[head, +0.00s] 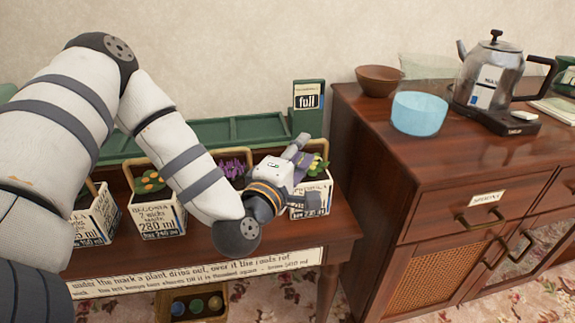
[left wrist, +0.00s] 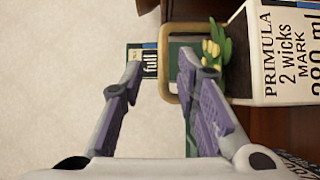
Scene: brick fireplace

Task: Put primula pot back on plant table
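The primula pot (head: 318,190) is a white labelled pot with a tan loop handle and yellow flowers, at the right end of the plant table (head: 335,228). In the left wrist view the primula pot (left wrist: 268,70) lies sideways in the picture at the right, with "PRIMULA" readable. My left gripper (head: 303,157) is at the pot's handle and partly covers the pot. In the left wrist view its fingers (left wrist: 160,68) are apart, one on each side of the handle's top bar (left wrist: 166,65). Whether they touch it is unclear. My right gripper is not in view.
Other labelled pots, including a begonia pot (head: 157,215), stand left on the table. A green tray (head: 225,130) and a "full" sign (head: 308,98) stand behind. A wooden cabinet (head: 405,190) with bowls and a kettle (head: 488,75) adjoins on the right.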

